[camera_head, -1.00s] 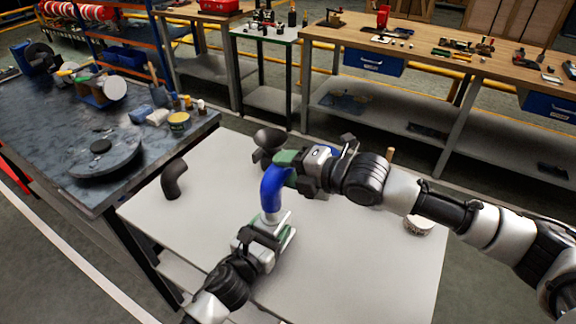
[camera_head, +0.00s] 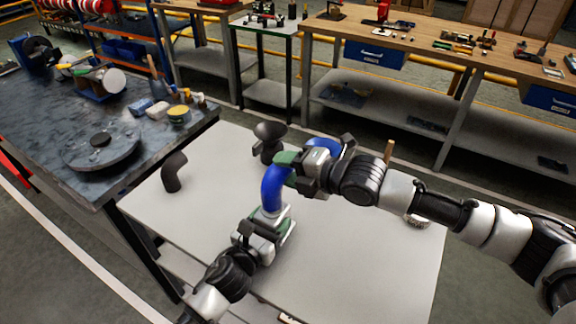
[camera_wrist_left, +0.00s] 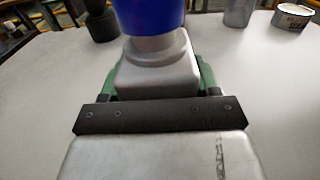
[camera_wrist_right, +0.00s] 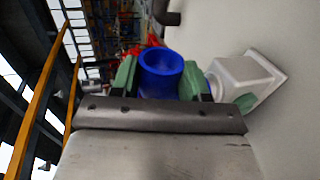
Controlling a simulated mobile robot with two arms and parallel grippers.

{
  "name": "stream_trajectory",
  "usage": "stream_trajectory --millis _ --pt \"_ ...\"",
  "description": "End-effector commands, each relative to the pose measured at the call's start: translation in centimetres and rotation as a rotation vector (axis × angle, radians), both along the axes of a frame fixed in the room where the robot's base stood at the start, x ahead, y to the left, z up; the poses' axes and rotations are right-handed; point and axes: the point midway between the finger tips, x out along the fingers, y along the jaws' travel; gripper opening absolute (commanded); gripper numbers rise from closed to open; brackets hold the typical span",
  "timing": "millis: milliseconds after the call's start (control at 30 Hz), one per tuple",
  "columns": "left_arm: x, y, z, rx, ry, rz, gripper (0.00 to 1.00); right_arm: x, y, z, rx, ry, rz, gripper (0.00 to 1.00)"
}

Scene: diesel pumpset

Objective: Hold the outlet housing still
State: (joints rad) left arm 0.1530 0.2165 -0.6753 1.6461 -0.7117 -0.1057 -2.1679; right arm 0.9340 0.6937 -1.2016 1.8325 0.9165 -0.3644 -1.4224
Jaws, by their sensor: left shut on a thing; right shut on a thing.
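The outlet housing (camera_head: 274,213), a pale grey metal block with a neck, stands on the white table. It also shows in the left wrist view (camera_wrist_left: 155,68). My left gripper (camera_head: 264,229) is shut on it, with green pads at its two sides. My right gripper (camera_head: 286,172) is shut on a blue elbow hose (camera_head: 271,188) above the housing. In the right wrist view the hose's open end (camera_wrist_right: 160,68) lies between green pads. The hose's lower end is over the housing's neck (camera_wrist_left: 155,43); I cannot tell how far it is seated.
A black elbow (camera_head: 173,171) stands at the table's left and a dark funnel-shaped part (camera_head: 269,141) behind the hose. A white tin (camera_head: 417,222) is at the right, partly behind my right arm. The white table's (camera_head: 350,270) front right is clear.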

Motion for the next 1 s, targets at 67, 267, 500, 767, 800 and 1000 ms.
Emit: stream_trajectory --millis 67,267,500,767,800,1000 --pt "0.0 0.0 0.0 0.000 0.000 -0.001 0.19 0.0 0.0 -0.5 -0.006 0.004 0.000 0.17" --pt "0.0 0.0 0.0 0.000 0.000 -0.001 0.19 -0.1 0.0 -1.0 -0.007 0.005 0.000 0.17" --pt "0.0 0.0 0.0 -0.001 -0.001 -0.001 0.19 -0.1 0.0 -1.5 -0.007 0.006 0.000 0.17" --pt "0.0 0.0 0.0 -0.001 -0.001 -0.001 0.19 -0.1 0.0 -1.4 -0.005 0.003 0.000 0.70" --pt "0.0 0.0 0.0 -0.001 -0.001 -0.001 0.19 0.0 0.0 -1.3 -0.005 0.003 0.000 0.75" --pt "0.0 0.0 0.0 -0.001 -0.001 -0.001 0.19 0.0 0.0 -1.3 -0.004 0.003 0.000 0.75"
